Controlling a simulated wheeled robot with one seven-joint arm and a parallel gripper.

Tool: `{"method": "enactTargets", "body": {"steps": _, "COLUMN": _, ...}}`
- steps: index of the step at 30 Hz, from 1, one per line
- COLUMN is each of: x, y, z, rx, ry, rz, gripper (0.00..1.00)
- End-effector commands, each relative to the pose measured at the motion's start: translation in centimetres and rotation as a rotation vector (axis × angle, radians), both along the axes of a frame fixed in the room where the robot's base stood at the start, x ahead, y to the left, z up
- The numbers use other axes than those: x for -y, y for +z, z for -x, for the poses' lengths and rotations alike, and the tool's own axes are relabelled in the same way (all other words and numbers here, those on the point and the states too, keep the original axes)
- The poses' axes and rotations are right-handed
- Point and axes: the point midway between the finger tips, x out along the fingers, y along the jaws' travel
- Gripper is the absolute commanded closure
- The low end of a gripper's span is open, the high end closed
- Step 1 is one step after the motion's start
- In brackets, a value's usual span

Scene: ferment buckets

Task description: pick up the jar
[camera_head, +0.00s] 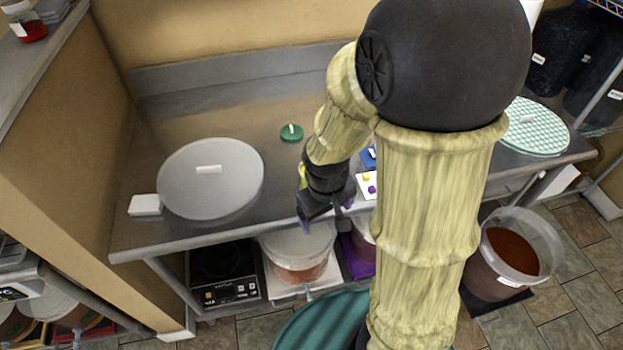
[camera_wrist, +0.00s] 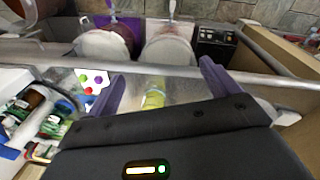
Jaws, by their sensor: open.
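My gripper (camera_head: 325,217) is open over the front part of the steel table, and its two purple fingers also show in the wrist view (camera_wrist: 163,75). A small yellow-green rounded object (camera_wrist: 153,97), which looks like the jar, stands between the spread fingers in the wrist view. The gripper body hides its near part. I cannot tell whether a finger touches it. In the head view my arm and gripper hide most of this spot; only a yellow bit (camera_head: 302,171) shows beside the wrist.
A large round grey lid (camera_head: 211,178) and a white block (camera_head: 144,205) are on the table's left. A green disc (camera_head: 291,132) lies behind the gripper. A card with coloured dots (camera_wrist: 92,81) and a box of small bottles (camera_wrist: 30,118) are beside it. Buckets (camera_head: 298,250) stand below.

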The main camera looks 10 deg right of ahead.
Motion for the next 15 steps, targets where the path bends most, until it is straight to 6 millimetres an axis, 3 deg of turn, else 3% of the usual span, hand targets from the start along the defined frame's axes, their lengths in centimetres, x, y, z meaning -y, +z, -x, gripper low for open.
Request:
{"method": "enactTargets", "body": {"steps": 6, "x": -1.7, "y": -4.0, "z": -1.2, "rx": -0.165, "ry": 0.368, "rz": 0.193, "gripper": 0.12}}
{"method": "enactTargets", "body": {"steps": 15, "x": -3.2, "y": -7.9, "z": -3.7, "rx": -0.352, "ry": 0.874, "rz": 0.55, "gripper": 0.12}}
